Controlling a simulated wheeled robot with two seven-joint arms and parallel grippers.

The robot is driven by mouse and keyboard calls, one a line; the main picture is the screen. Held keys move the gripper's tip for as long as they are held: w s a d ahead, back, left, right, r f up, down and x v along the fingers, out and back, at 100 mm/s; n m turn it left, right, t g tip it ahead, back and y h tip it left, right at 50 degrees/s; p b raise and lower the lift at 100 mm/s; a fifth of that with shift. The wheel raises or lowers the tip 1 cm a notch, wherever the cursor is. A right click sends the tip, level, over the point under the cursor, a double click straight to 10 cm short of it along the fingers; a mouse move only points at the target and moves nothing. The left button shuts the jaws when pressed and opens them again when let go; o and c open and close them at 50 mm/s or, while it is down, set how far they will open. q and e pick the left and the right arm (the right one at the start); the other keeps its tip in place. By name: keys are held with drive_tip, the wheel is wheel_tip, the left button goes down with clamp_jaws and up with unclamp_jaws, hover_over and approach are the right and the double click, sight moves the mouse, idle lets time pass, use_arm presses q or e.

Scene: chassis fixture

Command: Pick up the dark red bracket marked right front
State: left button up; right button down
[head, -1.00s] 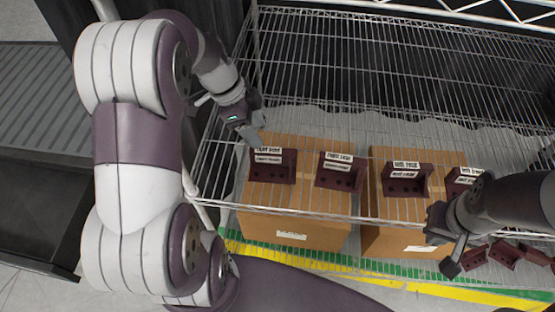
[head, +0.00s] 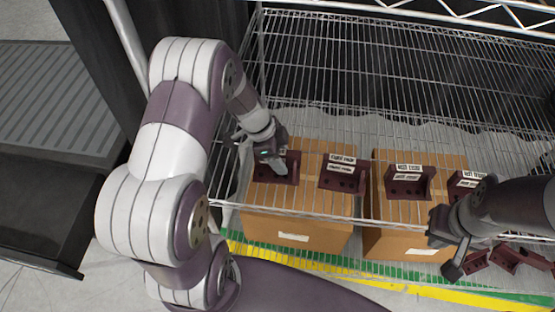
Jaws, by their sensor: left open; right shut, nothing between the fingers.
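Several dark red brackets with white labels stand in a row on the wire shelf. The leftmost bracket (head: 290,172) is partly hidden by my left gripper (head: 279,168). A second bracket (head: 342,178) stands to its right, then a third (head: 405,188) and a fourth (head: 463,184) partly hidden by my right arm. The label print is too small to read surely, so I cannot tell which is marked right front. My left gripper is open, with its fingers over the leftmost bracket; contact is unclear. My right gripper (head: 448,262) is shut and empty near the shelf's front edge.
The wire shelf (head: 350,75) is bare behind the brackets. Cardboard boxes (head: 295,228) show under the row. More dark red parts (head: 506,257) lie at the lower right. A rack post (head: 127,40) stands at the left, beside my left arm.

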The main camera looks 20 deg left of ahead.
use_arm(q)
drive_tip(key=shift+f+b, duration=0.15)
drive_tip(key=shift+b, duration=0.2)
clamp_jaws()
